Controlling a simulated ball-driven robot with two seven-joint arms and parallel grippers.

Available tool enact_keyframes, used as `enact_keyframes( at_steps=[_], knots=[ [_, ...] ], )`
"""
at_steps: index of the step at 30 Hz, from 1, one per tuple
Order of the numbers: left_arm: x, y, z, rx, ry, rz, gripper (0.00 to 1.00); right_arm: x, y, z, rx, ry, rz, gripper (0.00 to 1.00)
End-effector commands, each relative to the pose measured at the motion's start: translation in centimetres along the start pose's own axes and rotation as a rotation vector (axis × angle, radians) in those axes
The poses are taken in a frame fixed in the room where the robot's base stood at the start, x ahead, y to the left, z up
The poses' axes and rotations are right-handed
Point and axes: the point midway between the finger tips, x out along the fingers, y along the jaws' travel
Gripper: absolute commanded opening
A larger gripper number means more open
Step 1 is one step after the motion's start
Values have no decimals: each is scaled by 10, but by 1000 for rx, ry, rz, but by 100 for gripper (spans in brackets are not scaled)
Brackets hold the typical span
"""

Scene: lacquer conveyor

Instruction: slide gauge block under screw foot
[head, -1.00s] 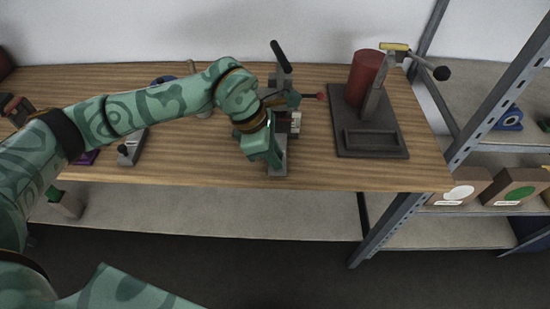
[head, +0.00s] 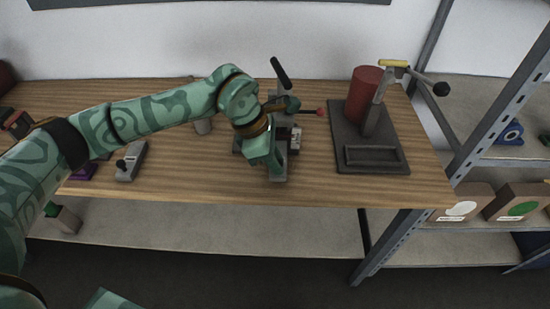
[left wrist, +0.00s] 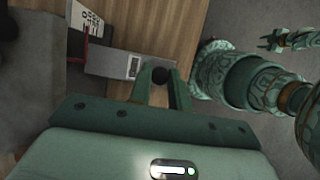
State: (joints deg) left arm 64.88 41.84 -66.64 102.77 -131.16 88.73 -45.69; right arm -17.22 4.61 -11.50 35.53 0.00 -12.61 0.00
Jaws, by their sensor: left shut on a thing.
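The gauge block (left wrist: 117,63) is a grey bar with a small label and a black ball knob (left wrist: 161,75). My left gripper (left wrist: 163,80) is shut on the knob, with one finger on each side. In the head view my left gripper (head: 272,162) is at the near side of a dark press-like fixture (head: 280,103), and the block's near end (head: 279,176) shows below it. The block's far end reaches the fixture beside a red part (left wrist: 78,43). The screw foot is hidden, so I cannot tell whether the block is under it. My right gripper (left wrist: 272,41) looks open and empty.
A dark stand with a red cylinder (head: 364,90) and a lever stands at right on the wooden table (head: 205,178). A second grey knobbed block (head: 131,162) lies at left. A shelf rack with boxes (head: 458,204) is at far right. The table's front edge is close to my left gripper.

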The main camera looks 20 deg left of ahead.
Motion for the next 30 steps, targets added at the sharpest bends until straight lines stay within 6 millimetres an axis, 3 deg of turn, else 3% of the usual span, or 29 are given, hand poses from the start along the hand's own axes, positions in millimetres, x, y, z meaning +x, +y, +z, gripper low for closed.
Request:
enact_keyframes(
  at_steps=[10, 11, 13, 23, 26, 30],
  knots=[
    [0, 0, 0, 1, -1, 1, 0, -2, 0, -1, 0, 2, 0, 36],
    [0, 0, 0, 1, -1, 1, 25, -2, 0, -1, 0, 2, 0, 36],
    [0, 0, 0, 0, -1, 1, 44, -2, 0, -1, 0, 2, 0, 36],
    [-2, 0, 0, -1, 0, 0, 45, -3, 0, -2, 1, 3, 1, 36],
    [-14, 0, 0, -1, 0, 2, 45, -6, 0, -3, 1, 5, 1, 36],
    [-47, 1, 1, -1, -1, 6, 45, -14, 1, -5, 1, 11, 3, 36]
  ],
)
